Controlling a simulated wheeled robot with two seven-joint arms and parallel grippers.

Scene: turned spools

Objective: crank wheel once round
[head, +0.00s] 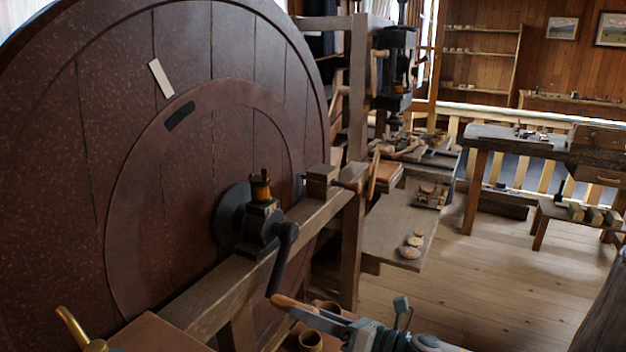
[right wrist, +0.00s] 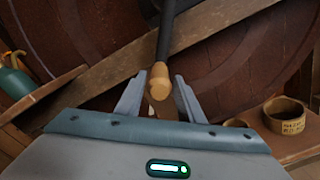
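The large dark red-brown wheel (head: 130,180) fills the left of the head view and the back of the right wrist view (right wrist: 230,50). A pale strip (head: 161,78) marks its face. From its black hub a black crank arm (head: 282,262) hangs down to a wooden handle (head: 290,302). My right gripper (head: 304,312) is at the handle. In the right wrist view the gripper (right wrist: 161,77) is open, with one finger on each side of the handle (right wrist: 159,82) and gaps visible between. My left gripper is not in view.
A wooden beam (head: 250,255) crosses in front of the wheel. A small wooden cup (right wrist: 285,115) stands on a surface right of the gripper in the wrist view. A brass spout (head: 72,328) shows at lower left. Benches stand at right; the floor (head: 480,270) between is clear.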

